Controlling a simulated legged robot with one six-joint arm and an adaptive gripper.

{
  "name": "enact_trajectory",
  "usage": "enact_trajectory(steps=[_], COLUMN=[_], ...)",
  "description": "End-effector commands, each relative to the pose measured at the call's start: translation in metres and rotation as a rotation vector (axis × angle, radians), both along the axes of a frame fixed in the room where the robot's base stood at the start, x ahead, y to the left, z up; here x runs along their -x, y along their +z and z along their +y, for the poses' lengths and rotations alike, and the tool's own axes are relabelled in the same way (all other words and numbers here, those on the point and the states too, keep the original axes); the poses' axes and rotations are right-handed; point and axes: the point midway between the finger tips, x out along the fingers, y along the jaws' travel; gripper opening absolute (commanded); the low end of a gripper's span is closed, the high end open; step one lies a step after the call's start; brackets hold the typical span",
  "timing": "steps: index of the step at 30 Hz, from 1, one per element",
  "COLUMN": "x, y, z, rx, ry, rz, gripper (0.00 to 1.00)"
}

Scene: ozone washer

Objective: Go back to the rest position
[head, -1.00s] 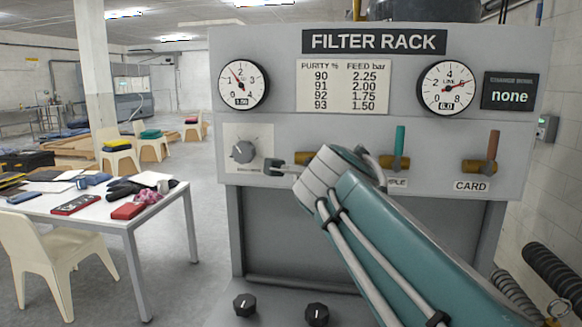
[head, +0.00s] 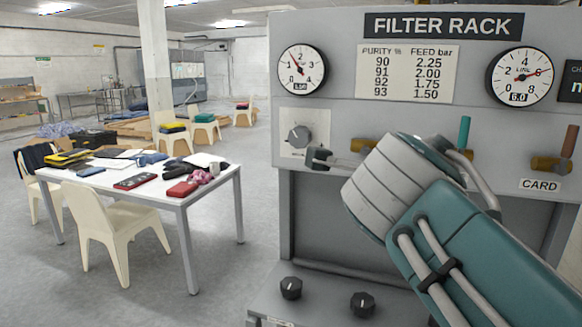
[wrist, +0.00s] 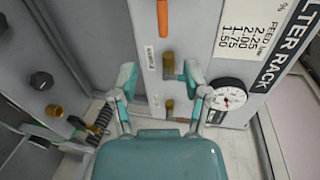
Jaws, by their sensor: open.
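In the wrist view my gripper (wrist: 158,82) is open, with its two teal fingers spread and nothing between them. It faces the rack panel, close to the brass valves (wrist: 168,62); I cannot tell whether a finger touches one. In the head view my arm's grey and teal links cover part of the filter rack (head: 430,110) and hide most of the gripper. A teal handle (head: 464,132) and an orange-brown handle (head: 570,141) point up.
A white table (head: 110,185) with books and cloths stands to the left, with cream chairs (head: 115,230) around it. Grey floor (head: 240,265) is clear between table and rack. Two black knobs (head: 291,288) sit on the rack's lower ledge. The LINE gauge (head: 521,76) is at the right.

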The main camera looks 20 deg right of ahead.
Motion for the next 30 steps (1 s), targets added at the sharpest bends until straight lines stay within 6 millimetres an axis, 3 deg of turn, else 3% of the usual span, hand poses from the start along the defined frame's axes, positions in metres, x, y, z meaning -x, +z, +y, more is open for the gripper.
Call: enact_trajectory(steps=[5,17,30], x=[0.001,0.016,0.054], y=[-0.014,-0.122,-0.232], z=[0.002,0.028,0.073], rx=[0.04,0.363,0.758], ry=[0.026,0.349,0.937], rz=[0.078,0.641,1.063], gripper=[0.6,0.6,0.6])
